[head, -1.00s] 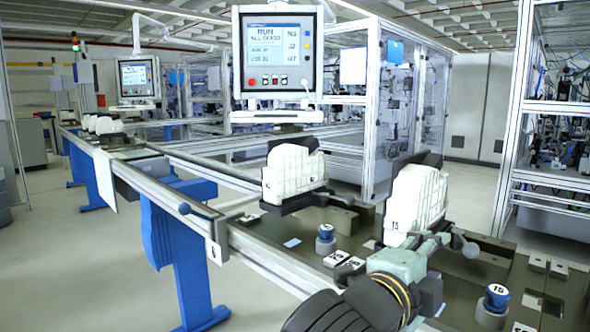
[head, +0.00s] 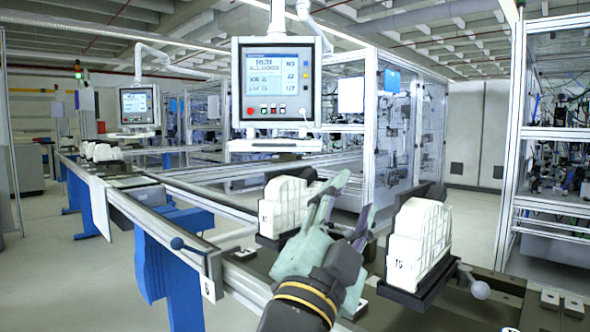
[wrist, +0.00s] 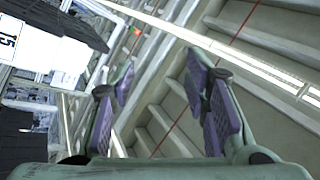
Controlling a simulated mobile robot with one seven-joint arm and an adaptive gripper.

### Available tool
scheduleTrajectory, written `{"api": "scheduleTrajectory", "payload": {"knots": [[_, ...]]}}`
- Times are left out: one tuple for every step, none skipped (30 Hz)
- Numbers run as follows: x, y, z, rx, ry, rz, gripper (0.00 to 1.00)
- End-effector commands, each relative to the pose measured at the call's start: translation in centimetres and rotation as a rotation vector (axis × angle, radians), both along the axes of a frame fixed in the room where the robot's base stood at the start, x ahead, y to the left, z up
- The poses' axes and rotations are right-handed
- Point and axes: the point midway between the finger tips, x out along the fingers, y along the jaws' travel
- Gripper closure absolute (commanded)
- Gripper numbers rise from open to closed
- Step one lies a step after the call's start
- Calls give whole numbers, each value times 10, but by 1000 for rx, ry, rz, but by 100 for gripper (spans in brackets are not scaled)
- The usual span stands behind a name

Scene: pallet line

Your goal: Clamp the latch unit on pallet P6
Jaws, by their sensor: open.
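Two white moulded units stand on dark holders on the line. The right unit (head: 418,240) reads 15; the left unit (head: 283,205) has a small label that I cannot read clearly. Another lever with a grey ball (head: 480,290) sits beside the right holder. My gripper (head: 352,203) is open and empty between the two units, raised and hiding part of the line. In the wrist view its fingers (wrist: 160,95) are apart with nothing between them.
A control screen (head: 277,83) hangs over the line. The rail (head: 130,208) runs back to the left on blue legs (head: 180,270). A framed cabinet (head: 560,150) stands at the right. Floor is clear at the left.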

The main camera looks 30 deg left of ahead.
Motion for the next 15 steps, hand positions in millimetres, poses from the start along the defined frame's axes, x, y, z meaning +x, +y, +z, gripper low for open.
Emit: {"api": "scheduleTrajectory", "payload": {"knots": [[-4,8,6,-27,-28,13,58],[-7,13,9,-43,-47,20,58],[-10,20,13,-65,-72,30,58],[-13,25,17,-79,-93,38,58],[-16,29,19,-92,-110,44,58],[-20,35,23,-111,-134,54,58],[-23,39,25,-123,-152,60,58],[-26,44,27,-135,-168,67,58],[-30,48,30,-149,-189,74,58],[-32,52,32,-157,-202,79,58],[-35,55,34,-164,-216,84,58],[-38,58,36,-174,-231,91,58],[-39,60,37,-180,-241,94,58],[-41,62,38,-185,-251,96,58],[-43,65,39,-191,-261,101,58]]}}
